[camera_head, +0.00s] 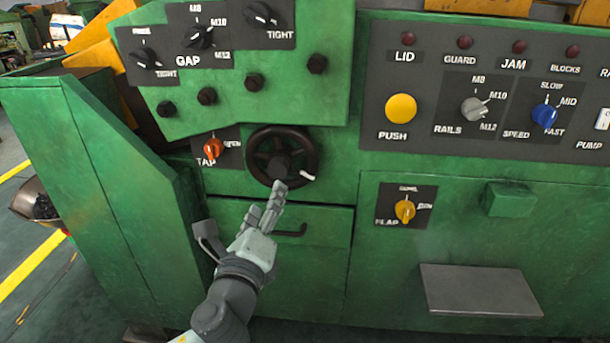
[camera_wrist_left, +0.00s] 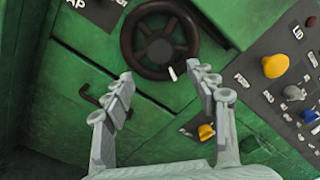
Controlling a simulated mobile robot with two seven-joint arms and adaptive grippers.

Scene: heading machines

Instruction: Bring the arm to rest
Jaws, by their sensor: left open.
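My left gripper (camera_head: 276,200) is in front of the green machine, just below the black handwheel (camera_head: 282,157). In the left wrist view my left gripper (camera_wrist_left: 163,92) has its two fingers wide apart with nothing between them. The handwheel (camera_wrist_left: 160,40) lies beyond the fingertips in that view, with its small white handle near the right finger. In the head view a fingertip overlaps the lower rim of the wheel; I cannot tell whether it touches. My right gripper is not in view.
A drawer with a dark handle (camera_head: 290,231) is behind the gripper. The orange TAP knob (camera_head: 211,149) is left of the wheel, and the yellow FLAP knob (camera_head: 405,211) is to the right. A grey shelf (camera_head: 480,290) juts out lower right. A green panel (camera_head: 95,190) stands at left.

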